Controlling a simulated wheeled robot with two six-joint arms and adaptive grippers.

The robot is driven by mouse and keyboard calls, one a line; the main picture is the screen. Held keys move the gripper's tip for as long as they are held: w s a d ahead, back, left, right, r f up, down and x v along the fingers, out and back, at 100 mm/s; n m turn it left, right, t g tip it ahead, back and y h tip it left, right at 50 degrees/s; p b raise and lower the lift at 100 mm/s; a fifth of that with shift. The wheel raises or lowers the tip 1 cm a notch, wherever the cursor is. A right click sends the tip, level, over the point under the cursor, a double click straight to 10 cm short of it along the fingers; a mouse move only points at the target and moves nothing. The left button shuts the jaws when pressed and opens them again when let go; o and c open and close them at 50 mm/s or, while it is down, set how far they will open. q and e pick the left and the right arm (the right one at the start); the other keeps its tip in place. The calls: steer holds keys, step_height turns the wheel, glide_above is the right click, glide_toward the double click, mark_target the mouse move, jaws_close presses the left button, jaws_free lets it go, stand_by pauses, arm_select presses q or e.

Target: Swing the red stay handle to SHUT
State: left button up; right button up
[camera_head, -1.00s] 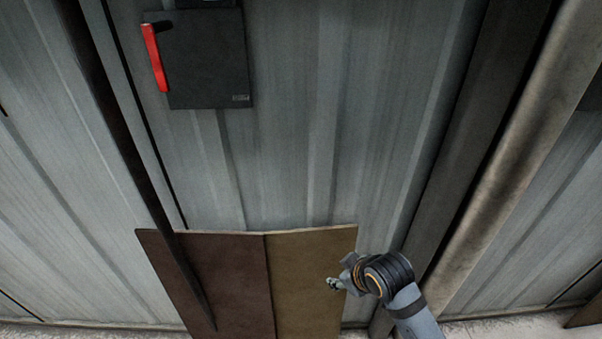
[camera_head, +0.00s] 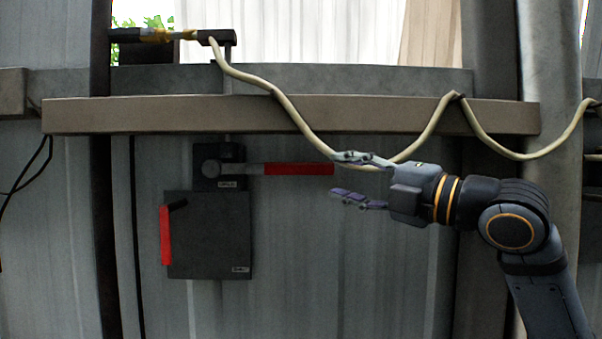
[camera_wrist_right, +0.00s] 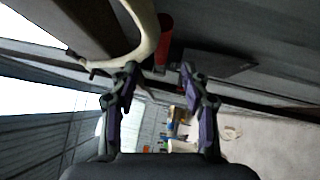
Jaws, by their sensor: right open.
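A lever with a red grip (camera_head: 298,169) sticks out horizontally to the right from a small dark box (camera_head: 218,168) under the ledge. A second, shorter red handle (camera_head: 165,235) hangs near upright on the left edge of the larger dark box (camera_head: 210,235) below. I cannot tell which is the stay handle; the labels are too small to read. My right gripper (camera_head: 345,175) is open and empty, its fingertips just right of the horizontal grip's end. In the right wrist view the red grip (camera_wrist_right: 165,40) shows beyond and between the open fingertips (camera_wrist_right: 159,70). My left gripper is out of view.
A pale hose (camera_head: 300,122) droops across the brown ledge (camera_head: 150,116) and passes by my right gripper's upper finger. It also crosses close ahead in the right wrist view (camera_wrist_right: 147,40). A grey post (camera_head: 548,90) stands at the right.

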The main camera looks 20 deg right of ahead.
mark_target(308, 170)
steer(key=p+x, duration=0.6)
steer(key=x, duration=0.4)
steer(key=shift+w+a+p, duration=0.15)
steer(key=shift+w+p, duration=0.15)
steer(key=shift+c, duration=0.2)
jaws_close()
steer(key=shift+f, duration=0.1)
